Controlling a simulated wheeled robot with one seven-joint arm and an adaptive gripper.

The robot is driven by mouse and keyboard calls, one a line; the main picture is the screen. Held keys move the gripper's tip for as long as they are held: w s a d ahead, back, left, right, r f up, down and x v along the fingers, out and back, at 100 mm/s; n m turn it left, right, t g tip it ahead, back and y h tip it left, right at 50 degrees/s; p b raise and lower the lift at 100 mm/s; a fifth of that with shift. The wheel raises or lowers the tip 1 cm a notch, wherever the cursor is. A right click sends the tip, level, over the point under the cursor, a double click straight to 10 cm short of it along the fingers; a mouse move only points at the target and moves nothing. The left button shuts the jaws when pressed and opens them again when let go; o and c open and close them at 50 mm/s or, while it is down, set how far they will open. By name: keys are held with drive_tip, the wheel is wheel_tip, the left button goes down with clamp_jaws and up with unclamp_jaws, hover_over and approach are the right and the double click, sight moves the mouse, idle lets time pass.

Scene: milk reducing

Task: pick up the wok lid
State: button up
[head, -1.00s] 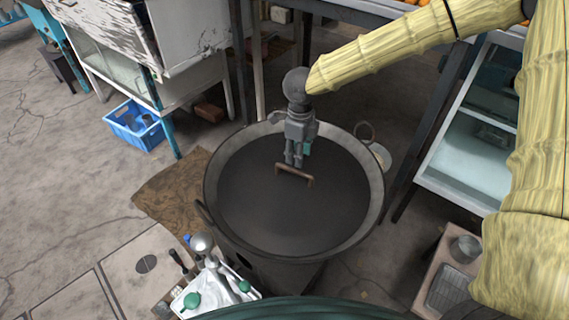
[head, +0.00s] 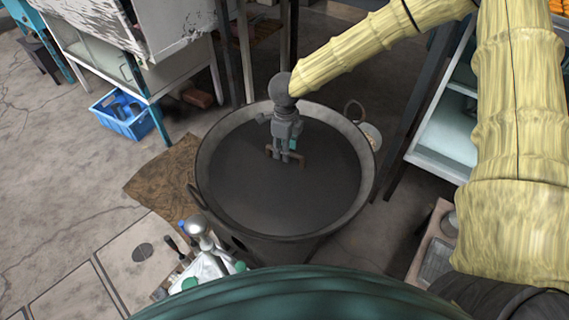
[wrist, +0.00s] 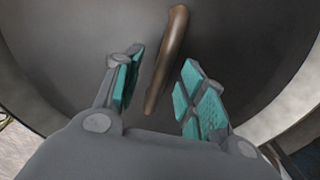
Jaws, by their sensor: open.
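The wok lid (head: 285,200) is a dark round disc lying inside the wide rim of the wok (head: 205,160). A brown bar handle (head: 299,161) stands up from the lid. My gripper (head: 287,156) is open at the handle, partly covering it in the head view. In the wrist view the handle (wrist: 170,55) runs between the two teal-padded fingers of my gripper (wrist: 160,92), with gaps on both sides. The dark lid surface (wrist: 80,40) fills the background there. How low the fingertips reach against the handle is hard to tell.
A metal ring (head: 355,111) sticks out at the wok's back right. A tray with bottles (head: 208,265) is close to its front left. A blue crate (head: 122,117) stands on the floor at left. Shelving (head: 445,135) stands at right.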

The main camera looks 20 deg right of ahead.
drive_tip(key=shift+w+f, duration=0.2)
drive_tip(key=shift+f, duration=1)
drive_tip(key=shift+s, duration=0.15)
drive_tip(key=shift+f+p, duration=0.25)
drive_tip(key=shift+p, duration=0.1)
clamp_jaws()
